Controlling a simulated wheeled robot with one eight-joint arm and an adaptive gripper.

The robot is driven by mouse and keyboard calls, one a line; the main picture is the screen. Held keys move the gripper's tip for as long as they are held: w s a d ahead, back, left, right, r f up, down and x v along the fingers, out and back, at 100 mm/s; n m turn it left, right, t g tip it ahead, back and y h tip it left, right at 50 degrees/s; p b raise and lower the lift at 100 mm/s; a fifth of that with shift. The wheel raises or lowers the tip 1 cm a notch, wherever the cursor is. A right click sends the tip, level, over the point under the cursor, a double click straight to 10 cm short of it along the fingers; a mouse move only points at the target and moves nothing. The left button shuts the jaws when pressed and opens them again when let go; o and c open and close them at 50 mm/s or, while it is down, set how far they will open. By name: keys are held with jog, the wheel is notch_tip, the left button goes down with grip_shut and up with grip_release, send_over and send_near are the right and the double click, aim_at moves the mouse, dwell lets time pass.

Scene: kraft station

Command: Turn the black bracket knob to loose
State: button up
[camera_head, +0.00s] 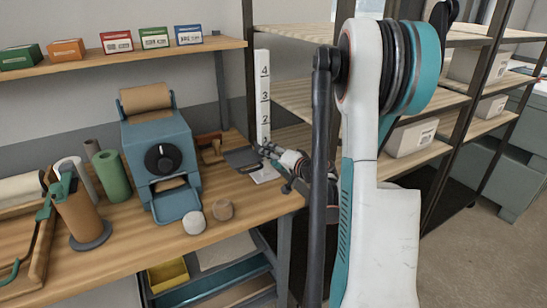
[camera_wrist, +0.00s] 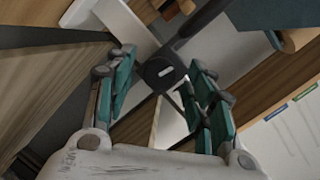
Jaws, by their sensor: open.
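The black bracket knob (camera_wrist: 162,72) shows in the wrist view with a short white mark on its face, and dark bars run out from it. My gripper (camera_wrist: 165,88) is open, with teal-padded fingers on either side of the knob. I cannot tell whether either finger touches it. In the head view my gripper (camera_head: 272,156) is beside the lower part of a white numbered post (camera_head: 263,95) at the right of the bench. The bracket knob cannot be made out there.
A blue dispenser (camera_head: 160,145) with its own black dial stands left of my gripper on the wooden bench (camera_head: 135,220). A shelf (camera_head: 120,60) with small boxes hangs above. A shelving rack (camera_head: 300,90) stands behind my arm.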

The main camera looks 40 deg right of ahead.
jog(key=c, duration=1.1)
jog(key=shift+n+h, duration=0.4)
jog(key=shift+n, duration=0.6)
jog(key=o, duration=1.1)
jog(key=v, duration=1.2)
jog(key=shift+r, duration=0.15)
